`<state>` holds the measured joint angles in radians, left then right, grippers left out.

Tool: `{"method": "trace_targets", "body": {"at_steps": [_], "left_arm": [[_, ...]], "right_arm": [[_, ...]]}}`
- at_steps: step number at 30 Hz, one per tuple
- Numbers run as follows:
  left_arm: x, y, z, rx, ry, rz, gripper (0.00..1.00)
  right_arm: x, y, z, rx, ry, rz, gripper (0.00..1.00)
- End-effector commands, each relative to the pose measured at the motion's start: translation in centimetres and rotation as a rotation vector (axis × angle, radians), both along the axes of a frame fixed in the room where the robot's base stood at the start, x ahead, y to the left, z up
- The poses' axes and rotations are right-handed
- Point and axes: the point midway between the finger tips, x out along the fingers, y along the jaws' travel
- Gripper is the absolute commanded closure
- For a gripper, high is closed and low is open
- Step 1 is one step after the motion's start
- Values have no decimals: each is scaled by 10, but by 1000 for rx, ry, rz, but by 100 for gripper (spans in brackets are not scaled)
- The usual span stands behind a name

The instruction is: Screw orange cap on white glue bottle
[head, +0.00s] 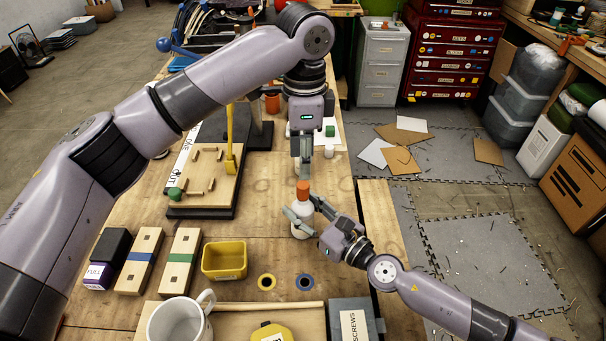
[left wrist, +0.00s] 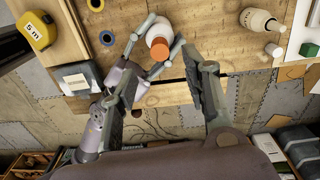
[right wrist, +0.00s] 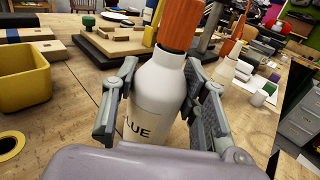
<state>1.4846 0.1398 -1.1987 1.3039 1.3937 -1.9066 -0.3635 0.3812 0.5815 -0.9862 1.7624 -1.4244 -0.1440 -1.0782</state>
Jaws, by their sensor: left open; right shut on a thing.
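The white glue bottle (head: 301,212) stands upright on the wooden table, with part of its label showing in the right wrist view (right wrist: 155,95). The orange cap (head: 303,188) sits on top of the bottle; it also shows in the right wrist view (right wrist: 182,22). I cannot tell how tightly it is seated. My right gripper (head: 306,215) is shut around the bottle's body, one finger on each side. My left gripper (head: 304,176) points down just above the cap. Its fingers are spread wide in the left wrist view (left wrist: 160,80), with the cap (left wrist: 159,50) beyond them, apart from both.
A yellow bin (head: 224,260), a yellow tape roll (head: 267,282) and a blue tape roll (head: 305,282) lie nearby. A white mug (head: 180,322) and a screws box (head: 352,322) stand at the front. A wooden pegboard (head: 205,180) lies left. The table's right edge is close.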

Motion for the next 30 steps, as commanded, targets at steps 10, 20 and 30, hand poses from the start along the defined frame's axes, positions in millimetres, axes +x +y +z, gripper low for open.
{"method": "trace_targets", "body": {"at_steps": [10, 20, 30], "left_arm": [[0, 0, 37, 1, 1, 0, 57], [0, 0, 38, 1, 1, 0, 57], [0, 0, 38, 0, 1, 0, 57]], "right_arm": [[-1, 0, -2, -1, 4, 1, 100], [-1, 0, -2, -1, 4, 1, 55], [0, 0, -1, 0, 1, 0, 36]]}}
